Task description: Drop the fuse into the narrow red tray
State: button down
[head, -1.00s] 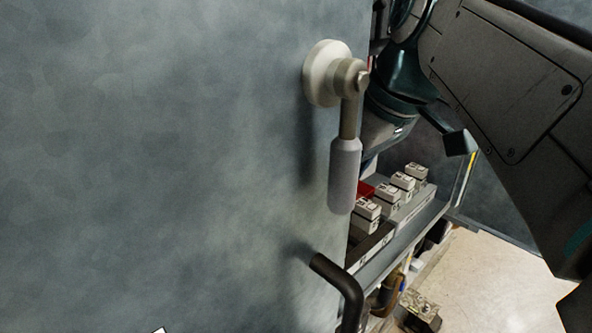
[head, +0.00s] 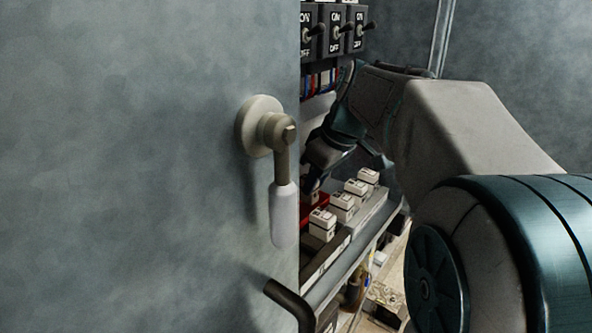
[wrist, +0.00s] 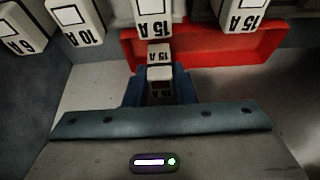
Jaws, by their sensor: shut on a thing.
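My gripper (wrist: 159,93) shows in the wrist view with its two blue fingers shut on a white fuse (wrist: 159,74) marked 15 A. The held fuse overlaps the near edge of the red tray (wrist: 262,52) in this view; its exact height above it cannot be told. In the head view the red tray (head: 313,208) shows as a strip behind the white fuses, partly hidden by the door. My gripper's fingertips and the held fuse are hard to make out there.
Several other white fuses (head: 342,204) stand in a row on a grey rail in front of the tray. A grey door with a lever handle (head: 284,210) fills the left. ON/OFF switches (head: 336,33) sit above. A black bent handle (head: 290,303) is low on the door.

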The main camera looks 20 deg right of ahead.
jog(key=shift+w+d+f, duration=0.15)
jog(key=shift+w+f, duration=0.15)
jog(key=shift+s, duration=0.1)
jog(key=shift+f+b, duration=0.6)
jog(key=c, duration=1.2)
grip_release()
